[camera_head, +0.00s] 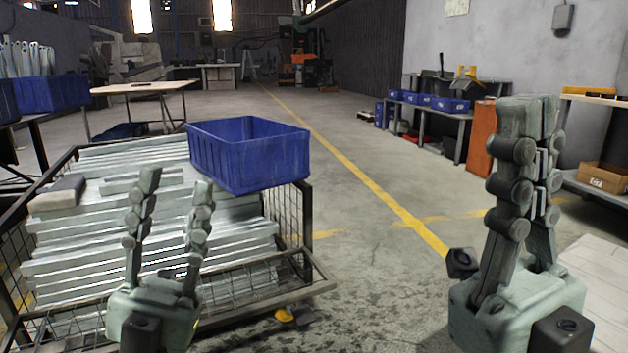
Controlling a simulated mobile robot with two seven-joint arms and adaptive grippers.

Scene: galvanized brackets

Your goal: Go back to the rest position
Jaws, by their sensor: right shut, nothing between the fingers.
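My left gripper (176,180) is at the lower left, pointing up, with its two fingers spread apart and nothing between them. It shows in front of the wire crate of brackets. My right gripper (527,108) is at the right, pointing up, with its fingers together and nothing held. Galvanized brackets (150,245) lie stacked in the wire crate (308,215). A blue bin (250,160) rests on top of the stack at its right side, and its inside floor is hidden.
A grey block (57,194) lies on the stack's left side. A table (145,87) stands behind. Shelving with blue boxes (450,104) and an orange cabinet (481,132) are along the right wall. Open concrete floor with a yellow line (385,200) runs through the middle.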

